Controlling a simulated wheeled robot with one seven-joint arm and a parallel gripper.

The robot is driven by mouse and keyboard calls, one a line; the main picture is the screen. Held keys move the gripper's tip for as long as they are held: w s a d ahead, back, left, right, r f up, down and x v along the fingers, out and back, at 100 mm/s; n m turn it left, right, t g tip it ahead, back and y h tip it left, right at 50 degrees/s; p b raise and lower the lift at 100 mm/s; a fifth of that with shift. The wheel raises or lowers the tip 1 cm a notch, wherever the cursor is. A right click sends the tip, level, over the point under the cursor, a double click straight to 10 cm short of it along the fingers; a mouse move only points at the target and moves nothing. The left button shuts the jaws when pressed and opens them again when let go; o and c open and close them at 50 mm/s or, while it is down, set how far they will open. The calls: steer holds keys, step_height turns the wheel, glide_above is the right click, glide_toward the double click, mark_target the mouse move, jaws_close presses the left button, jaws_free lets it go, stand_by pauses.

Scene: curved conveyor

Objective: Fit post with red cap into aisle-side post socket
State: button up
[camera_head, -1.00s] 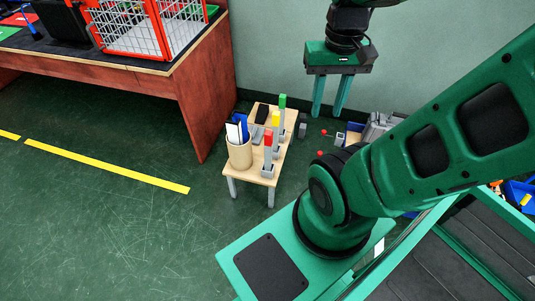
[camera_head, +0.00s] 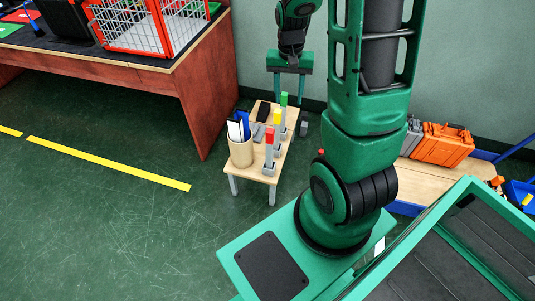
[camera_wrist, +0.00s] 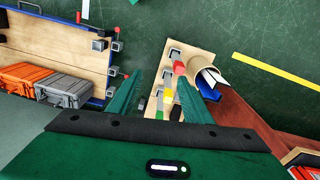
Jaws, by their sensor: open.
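The post with the red cap (camera_head: 269,135) stands upright in a grey holder at the front of a small wooden table (camera_head: 262,168). Posts with a yellow cap (camera_head: 277,117) and a green cap (camera_head: 284,99) stand behind it. My gripper (camera_head: 289,93) is open and empty above the table's far end. In the wrist view, the red cap (camera_wrist: 179,67) shows between the fingers, nearer the right one. Grey square sockets (camera_wrist: 99,44) show at the edge of a blue-framed wooden platform (camera_wrist: 55,40); I cannot tell which is aisle-side. My arm hides part of this platform in the head view.
A beige cup (camera_head: 241,152) with white and blue sheets stands beside the red-capped post. An orange case (camera_head: 442,146) and a grey case (camera_wrist: 66,90) sit on the platform. A large desk (camera_head: 207,95) stands at the left.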

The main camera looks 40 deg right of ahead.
steer(key=m, duration=0.2)
glide_toward(270, 137)
steer(key=shift+w+d+f, duration=0.2)
steer(key=shift+w+d, duration=0.25)
steer(key=shift+d, duration=0.3)
steer(key=shift+a+f, duration=0.15)
steer(key=shift+f, duration=5.4)
jaws_close()
